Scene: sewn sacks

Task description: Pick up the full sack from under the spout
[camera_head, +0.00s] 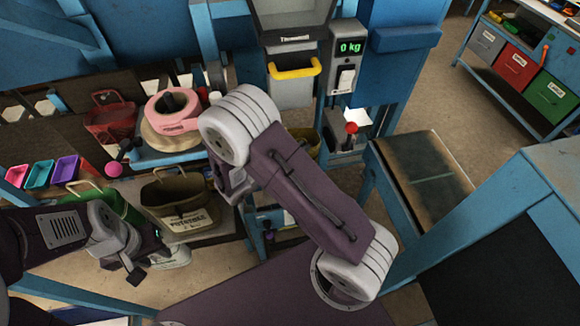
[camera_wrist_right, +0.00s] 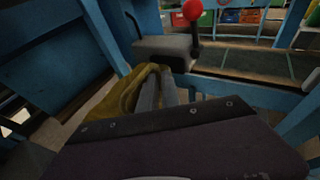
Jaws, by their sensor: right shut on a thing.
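The olive-yellow sack (camera_wrist_right: 128,95) shows in the right wrist view, with its gathered top edge at the gripper's fingers. My right gripper (camera_wrist_right: 160,88) is shut on that top edge. In the head view only a sliver of the sack (camera_head: 308,140) shows beside my right arm, which hides the rest and the right gripper. The grey spout (camera_head: 292,82) with a yellow bar stands above and behind it. How full the sack is cannot be seen. My left gripper (camera_head: 148,258) is low at the left, its fingers apparently apart and empty.
The scale display (camera_head: 349,47) reads 0 kg. A red-knobbed lever (camera_head: 351,128) stands right of the sack. An open sack labelled potatoes (camera_head: 178,200) stands left of my right arm. A blue-framed table (camera_head: 425,180) is at the right. Floor is clear beyond it.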

